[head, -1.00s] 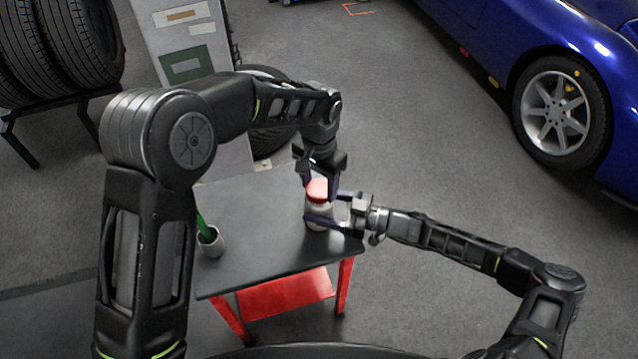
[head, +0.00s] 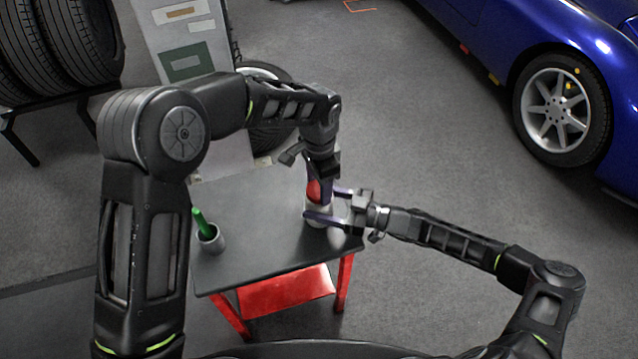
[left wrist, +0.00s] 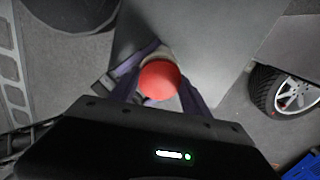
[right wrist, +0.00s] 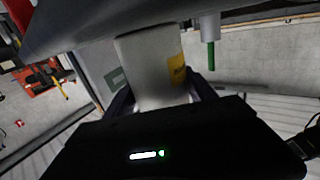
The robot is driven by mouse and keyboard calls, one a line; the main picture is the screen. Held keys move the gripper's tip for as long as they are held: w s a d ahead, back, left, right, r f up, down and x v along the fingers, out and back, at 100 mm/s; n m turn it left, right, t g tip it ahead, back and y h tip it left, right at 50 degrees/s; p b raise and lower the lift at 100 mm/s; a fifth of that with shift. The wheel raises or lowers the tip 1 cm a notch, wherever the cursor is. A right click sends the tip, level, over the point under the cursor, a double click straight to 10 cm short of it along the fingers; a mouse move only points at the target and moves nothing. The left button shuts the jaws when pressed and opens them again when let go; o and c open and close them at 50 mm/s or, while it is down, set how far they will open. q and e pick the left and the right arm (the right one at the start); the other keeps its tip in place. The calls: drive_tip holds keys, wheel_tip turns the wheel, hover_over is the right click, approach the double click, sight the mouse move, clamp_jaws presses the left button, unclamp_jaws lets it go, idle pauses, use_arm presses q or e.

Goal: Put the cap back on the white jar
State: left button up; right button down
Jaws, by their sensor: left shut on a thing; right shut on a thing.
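The white jar (head: 318,215) stands near the right corner of the table. My right gripper (head: 322,207) is shut around its body from the right. In the right wrist view the jar (right wrist: 152,65), with a yellow label, fills the space between the fingers. The red cap (head: 313,191) is at the jar's top, partly covered by a finger. My left gripper (head: 318,183) points down from above and is shut on the cap. In the left wrist view the cap (left wrist: 159,80) lies between the fingers, in line with the jar. Whether it is seated or tilted cannot be told.
A grey cup (head: 211,240) with a green-handled thing (head: 201,222) stands at the left of the dark tabletop (head: 262,235). The table's middle is clear. A tyre rack is at the back left and a blue car (head: 560,55) at the right.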

use_arm(q)
drive_tip(key=m, duration=2.2)
drive_tip(key=shift+w+m, duration=0.1)
drive_tip(key=shift+m, duration=0.2)
drive_tip(key=m, duration=0.5)
drive_tip(key=shift+d+m, duration=0.1)
drive_tip(key=shift+m, duration=0.2)
drive_tip(key=m, duration=0.4)
drive_tip(key=shift+s+f, duration=0.25)
drive_tip(key=shift+w+r+m, duration=0.15)
drive_tip(key=shift+r+m, duration=0.05)
drive_tip(key=shift+m, duration=0.5)
drive_tip(key=o, duration=1.4)
